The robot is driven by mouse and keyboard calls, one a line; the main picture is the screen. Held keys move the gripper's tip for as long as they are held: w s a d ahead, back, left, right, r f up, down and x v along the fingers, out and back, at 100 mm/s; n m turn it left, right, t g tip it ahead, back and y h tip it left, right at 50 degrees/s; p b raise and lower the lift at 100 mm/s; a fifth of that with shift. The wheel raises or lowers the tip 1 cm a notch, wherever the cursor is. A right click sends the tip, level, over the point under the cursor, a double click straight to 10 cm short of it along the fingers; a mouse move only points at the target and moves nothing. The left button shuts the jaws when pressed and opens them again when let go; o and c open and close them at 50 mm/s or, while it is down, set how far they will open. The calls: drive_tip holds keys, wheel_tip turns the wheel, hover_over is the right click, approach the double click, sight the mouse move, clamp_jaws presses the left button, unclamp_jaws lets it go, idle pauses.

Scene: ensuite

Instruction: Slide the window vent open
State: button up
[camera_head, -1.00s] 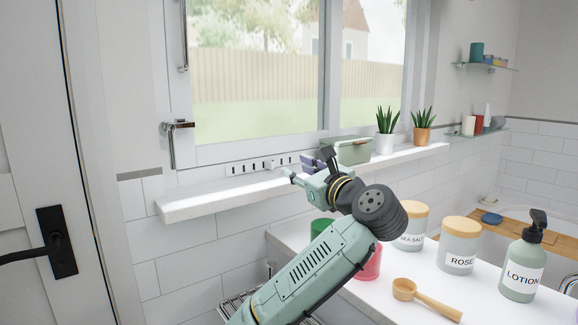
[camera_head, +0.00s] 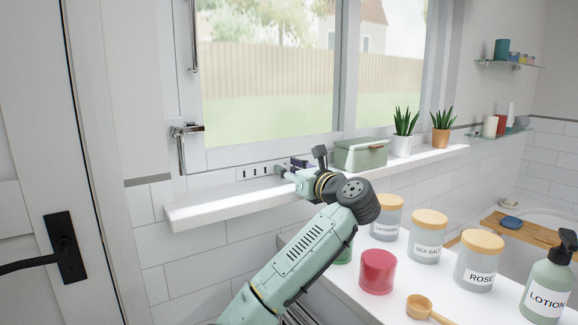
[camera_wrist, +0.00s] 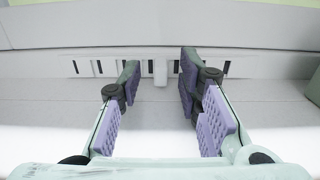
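The window vent (camera_head: 252,172) is a pale strip with dark slots, set low in the window frame just above the white sill. In the wrist view the vent (camera_wrist: 98,67) runs across the top, with slots on both sides of a small white tab (camera_wrist: 160,73). My gripper (camera_wrist: 160,78) is open, its purple-padded fingers pointing at the vent. The tab shows between the two fingertips, with a gap on each side. In the head view my gripper (camera_head: 288,168) is over the sill at the vent's right part and hides the tab.
A green lidded box (camera_head: 360,154) stands on the sill (camera_head: 235,202) close to the right of my gripper, with two potted plants beyond. A window handle (camera_head: 182,148) hangs at the left. Jars and a pink cup (camera_head: 378,271) stand on the counter below my arm.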

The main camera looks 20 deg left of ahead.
drive_tip(key=shift+w+a, duration=0.15)
clamp_jaws()
idle(0.4)
idle(0.5)
